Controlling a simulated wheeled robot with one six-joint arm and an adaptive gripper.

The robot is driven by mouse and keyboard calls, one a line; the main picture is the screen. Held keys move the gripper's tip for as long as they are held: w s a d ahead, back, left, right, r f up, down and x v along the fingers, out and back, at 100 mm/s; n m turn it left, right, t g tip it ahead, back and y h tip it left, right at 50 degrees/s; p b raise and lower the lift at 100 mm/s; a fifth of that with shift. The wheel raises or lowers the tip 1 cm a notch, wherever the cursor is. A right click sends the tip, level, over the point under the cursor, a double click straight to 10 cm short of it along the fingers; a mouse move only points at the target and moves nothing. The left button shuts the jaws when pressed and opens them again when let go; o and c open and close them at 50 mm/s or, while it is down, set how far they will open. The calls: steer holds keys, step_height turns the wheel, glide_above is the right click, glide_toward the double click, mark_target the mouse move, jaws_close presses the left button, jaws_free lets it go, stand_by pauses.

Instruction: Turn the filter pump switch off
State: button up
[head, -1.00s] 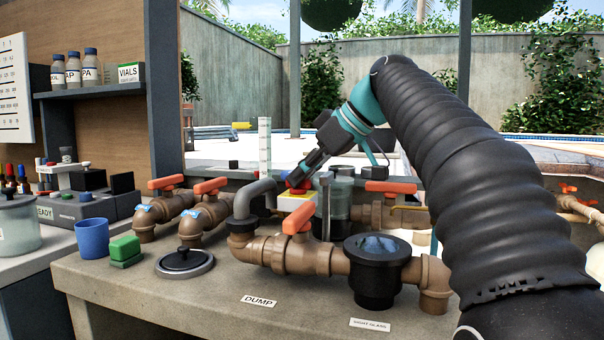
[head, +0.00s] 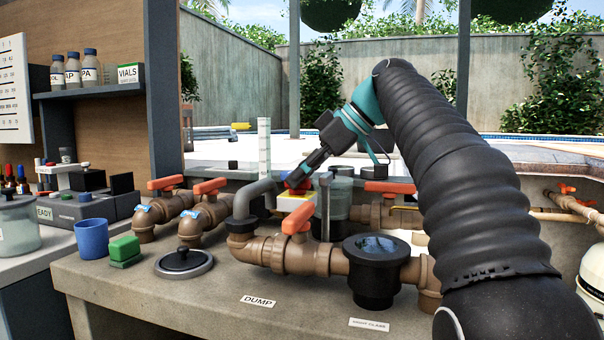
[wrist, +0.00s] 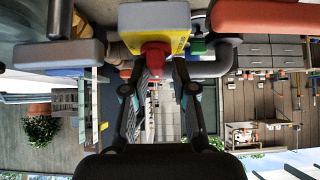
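The switch is a yellow and light grey box (head: 291,201) with a red knob (head: 300,187), behind the orange-handled dump valve in the head view. In the wrist view the box (wrist: 155,22) is at the top centre, with the red knob (wrist: 155,55) sticking out toward me. My gripper (wrist: 155,68) has one finger on each side of the knob, with a visible gap between each finger and the knob. In the head view my gripper (head: 298,180) reaches down to the knob from the upper right, and its fingertips are partly hidden.
Brown pipes with orange valve handles (head: 296,220) stand close in front of the switch. A grey pipe elbow (head: 252,198) is just left of it, and a clear upright tube (head: 264,146) rises behind. A black-rimmed sight glass (head: 376,268) sits at front right.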

steer(key=shift+w+f, duration=0.3)
steer(key=shift+f, duration=0.05)
steer(key=shift+s+d+r, duration=0.2)
steer(key=shift+d+r, duration=0.2)
steer(key=shift+r, duration=0.2)
steer(key=shift+v, duration=3.2)
